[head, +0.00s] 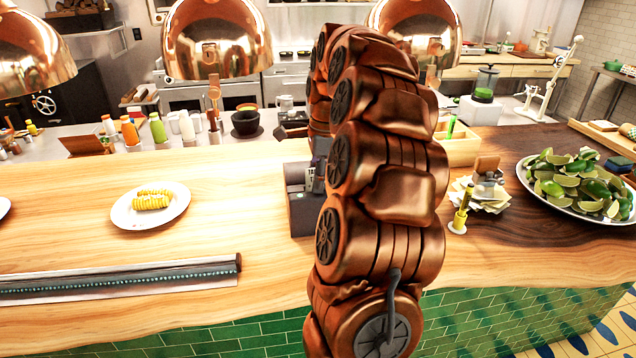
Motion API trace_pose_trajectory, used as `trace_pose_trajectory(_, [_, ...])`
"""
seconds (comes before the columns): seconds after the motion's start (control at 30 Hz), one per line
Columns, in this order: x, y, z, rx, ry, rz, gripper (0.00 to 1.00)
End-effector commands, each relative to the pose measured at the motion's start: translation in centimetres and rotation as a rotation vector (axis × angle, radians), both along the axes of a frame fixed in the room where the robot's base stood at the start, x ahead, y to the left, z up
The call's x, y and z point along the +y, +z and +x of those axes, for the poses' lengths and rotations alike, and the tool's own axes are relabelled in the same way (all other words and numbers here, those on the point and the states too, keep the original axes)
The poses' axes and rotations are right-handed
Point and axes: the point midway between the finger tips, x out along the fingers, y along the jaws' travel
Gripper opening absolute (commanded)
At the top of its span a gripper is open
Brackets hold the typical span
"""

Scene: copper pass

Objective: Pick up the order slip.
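My copper arm rises through the middle of the head view and bends away at the top. My gripper is not seen; the arm's end is hidden behind its own links. A dark box (303,212), perhaps a slip printer, stands on the wooden counter, partly covered by my arm. A small pale piece (310,178) shows at its top; I cannot tell whether it is the order slip. Several pale paper slips (490,204) lie in a loose pile to the right, under a small block-like holder (487,170).
A plate (176,206) of corn and a long metal rail (120,281) lie on the left counter (260,275). A brass spike (463,205) and a lime platter (585,209) stand on the right. Copper lamps (217,42) hang above. Bottles (158,130) line the back.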

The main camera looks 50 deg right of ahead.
Motion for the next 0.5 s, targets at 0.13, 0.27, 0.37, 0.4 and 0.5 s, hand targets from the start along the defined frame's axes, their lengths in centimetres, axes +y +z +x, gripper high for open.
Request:
trace_pose_trajectory(0.13, [-0.01, -0.06, 0.01, -0.001, 0.0, -0.001, 0.34])
trace_pose_trajectory(0.27, [0.0, -0.06, 0.01, -0.001, 0.0, -0.001, 0.3])
trace_pose_trajectory(0.37, [0.01, -0.06, 0.0, 0.0, 0.0, 0.0, 0.2])
trace_pose_trajectory(0.4, [0.01, -0.06, 0.02, -0.001, 0.0, -0.001, 0.16])
trace_pose_trajectory(0.5, [0.01, -0.06, 0.01, 0.0, 0.0, 0.0, 0.05])
